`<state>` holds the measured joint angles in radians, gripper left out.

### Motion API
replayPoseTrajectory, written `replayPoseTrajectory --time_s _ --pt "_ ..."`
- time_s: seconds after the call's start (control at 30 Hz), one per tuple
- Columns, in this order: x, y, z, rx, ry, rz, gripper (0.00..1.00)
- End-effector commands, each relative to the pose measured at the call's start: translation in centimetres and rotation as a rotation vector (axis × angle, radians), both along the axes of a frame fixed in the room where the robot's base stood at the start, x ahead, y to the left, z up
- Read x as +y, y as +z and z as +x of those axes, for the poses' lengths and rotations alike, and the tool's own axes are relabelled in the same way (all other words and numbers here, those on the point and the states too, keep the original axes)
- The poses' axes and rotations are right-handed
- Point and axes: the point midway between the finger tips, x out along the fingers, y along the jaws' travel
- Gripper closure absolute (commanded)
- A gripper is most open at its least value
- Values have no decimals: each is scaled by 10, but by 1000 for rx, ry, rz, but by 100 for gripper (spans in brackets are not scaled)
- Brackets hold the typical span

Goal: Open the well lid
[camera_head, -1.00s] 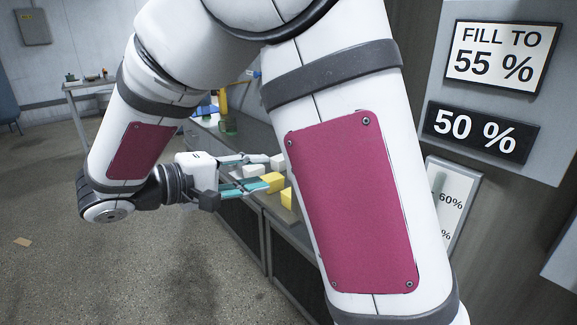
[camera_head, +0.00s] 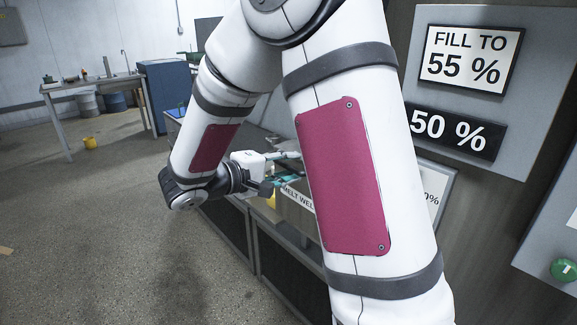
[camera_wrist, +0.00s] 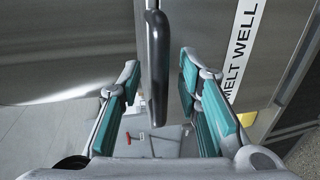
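A dark bar handle (camera_wrist: 157,60) stands out from a grey metal surface in the wrist view. I take this surface (camera_wrist: 60,50) to be part of the well or its lid. A white "MELT WELL" label (camera_wrist: 241,42) is to the right; part of it shows in the head view (camera_head: 298,197). My gripper (camera_wrist: 160,74) is open, its teal-padded fingers on either side of the handle with gaps visible. In the head view my gripper (camera_head: 282,168) is by the bench, its fingertips partly hidden behind my arm. The lid looks shut, but its edges are hidden.
Signs read "FILL TO 55 %" (camera_head: 470,58) and "50 %" (camera_head: 455,130) on the right panel. A blue cabinet (camera_head: 168,88) and a table (camera_head: 95,84) stand behind.

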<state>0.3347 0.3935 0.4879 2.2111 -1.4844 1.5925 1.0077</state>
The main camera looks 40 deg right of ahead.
Motion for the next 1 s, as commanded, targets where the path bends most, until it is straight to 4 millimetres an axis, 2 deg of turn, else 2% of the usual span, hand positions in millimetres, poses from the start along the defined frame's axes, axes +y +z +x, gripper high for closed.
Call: replayPoseTrajectory --time_s 0.27,0.4,0.43,0.77,1.0 --pt "-2 -1 0 1 0 0 69" --pt "-1 -1 0 1 0 0 98" --pt "-1 0 0 1 0 0 100" --pt "-1 3 0 0 0 7 100" --pt "-2 26 -2 -3 0 79 100"
